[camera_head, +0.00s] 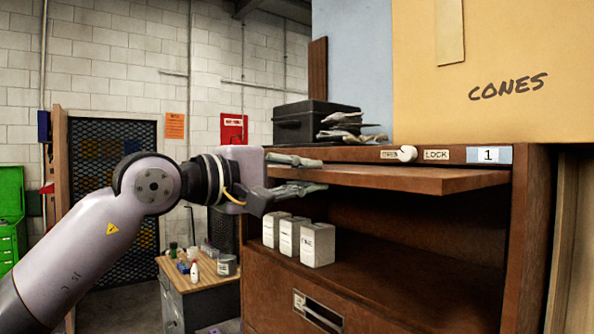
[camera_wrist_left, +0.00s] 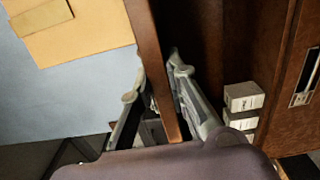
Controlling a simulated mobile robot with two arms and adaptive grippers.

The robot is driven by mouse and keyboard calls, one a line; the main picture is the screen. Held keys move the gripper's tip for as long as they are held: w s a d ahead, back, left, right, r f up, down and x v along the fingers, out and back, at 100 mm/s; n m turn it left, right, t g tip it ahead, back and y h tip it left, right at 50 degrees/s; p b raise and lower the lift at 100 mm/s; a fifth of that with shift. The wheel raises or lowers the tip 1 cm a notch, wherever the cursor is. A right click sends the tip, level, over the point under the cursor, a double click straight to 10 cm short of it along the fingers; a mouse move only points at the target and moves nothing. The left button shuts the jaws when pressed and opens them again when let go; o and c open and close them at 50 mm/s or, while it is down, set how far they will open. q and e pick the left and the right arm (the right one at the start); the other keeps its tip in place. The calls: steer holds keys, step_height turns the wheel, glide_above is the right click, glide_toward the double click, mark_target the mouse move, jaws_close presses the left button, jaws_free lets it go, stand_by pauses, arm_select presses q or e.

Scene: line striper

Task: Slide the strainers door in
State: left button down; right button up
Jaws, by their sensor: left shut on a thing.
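The door (camera_head: 430,180) is a flat brown panel. It lies level under the cabinet top and juts out of the upper opening of the brown cabinet (camera_head: 525,230). My left gripper (camera_head: 312,175) is shut on the door near its left end, one finger above and one below. In the left wrist view the door (camera_wrist_left: 150,50) runs between the two fingers of the gripper (camera_wrist_left: 160,85). No label reading strainers shows. The far part of the door, inside the cabinet, is hidden. My right gripper is not in view.
Several small white boxes (camera_head: 318,245) stand on the shelf below the door. A white knob (camera_head: 405,154) sits by a LOCK label above it. A black case (camera_head: 303,122) and a large CONES box (camera_head: 500,75) rest on top. A low workbench (camera_head: 205,278) stands behind.

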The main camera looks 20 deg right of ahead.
arm_select(q)
steer(key=shift+p+x, duration=0.65)
steer(key=shift+x, duration=0.85)
steer(key=shift+r+p+x, duration=0.25)
steer(key=shift+p+x, duration=0.45)
steer(key=shift+x, duration=0.3)
steer(key=shift+w+d+f, duration=0.15)
steer(key=shift+w+d, duration=0.05)
steer(key=shift+d, duration=0.3)
steer(key=shift+w+d+p, duration=0.15)
steer(key=shift+d+p, duration=0.3)
steer(key=shift+p, duration=0.35)
steer(key=shift+x, duration=2.5)
